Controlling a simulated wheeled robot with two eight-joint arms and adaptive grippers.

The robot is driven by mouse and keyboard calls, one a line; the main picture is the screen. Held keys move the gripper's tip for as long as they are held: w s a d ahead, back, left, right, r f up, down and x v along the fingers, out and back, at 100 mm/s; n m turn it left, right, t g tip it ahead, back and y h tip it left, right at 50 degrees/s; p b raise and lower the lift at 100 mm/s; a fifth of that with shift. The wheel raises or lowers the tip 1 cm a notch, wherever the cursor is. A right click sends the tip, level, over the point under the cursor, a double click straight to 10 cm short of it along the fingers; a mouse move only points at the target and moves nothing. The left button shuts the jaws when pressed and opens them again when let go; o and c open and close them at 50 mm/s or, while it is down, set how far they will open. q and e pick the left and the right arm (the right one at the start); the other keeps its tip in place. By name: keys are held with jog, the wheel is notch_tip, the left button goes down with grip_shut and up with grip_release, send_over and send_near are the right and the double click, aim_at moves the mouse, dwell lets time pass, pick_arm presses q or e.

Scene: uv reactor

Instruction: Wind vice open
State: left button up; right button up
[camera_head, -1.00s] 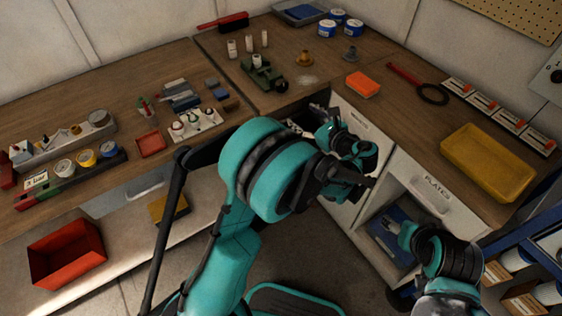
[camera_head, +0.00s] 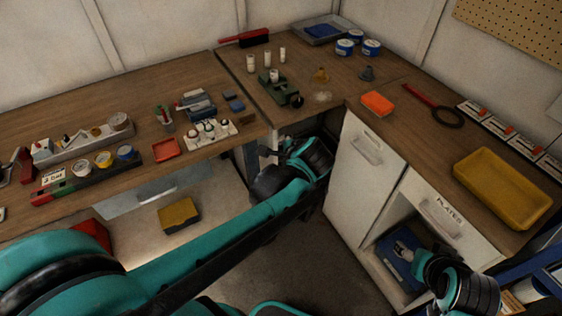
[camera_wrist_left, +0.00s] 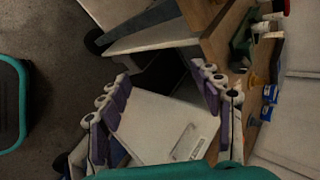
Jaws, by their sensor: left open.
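The small green vice (camera_head: 282,88) stands on the wooden bench near the corner, with a pale cylinder (camera_head: 274,76) at its jaws and a dark round part at its front right end. In the left wrist view a green body that looks like the vice (camera_wrist_left: 240,45) is at upper right, partly cut by the bench edge. My left gripper (camera_wrist_left: 160,100) is open and empty, its purple-padded fingers spread before a white cabinet door. It is below and apart from the vice; the head view hides its fingers behind the wrist. My right gripper (camera_head: 404,251) is low by the open shelf, its jaws unclear.
Pale cylinders (camera_head: 250,62), blue tins (camera_head: 346,47), a brass-coloured piece (camera_head: 321,75) and a dark grey piece (camera_head: 367,73) stand around the vice. Bench edges overhang my left wrist.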

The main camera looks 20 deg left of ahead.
pick_arm(q)
jog(key=shift+s+f+n+h, duration=0.1)
jog(key=shift+s+n+h, duration=0.3)
jog(key=shift+s+n, duration=0.55)
jog(key=shift+s, duration=0.1)
jog(key=s+d+f+n+h, duration=0.1)
jog(key=s+d+n+h, duration=0.2)
jog(key=s+n, duration=0.7)
jog(key=shift+s+d+f+t+h, duration=0.2)
jog(key=shift+s+t+h, duration=0.2)
jog(key=shift+s+h, duration=0.45)
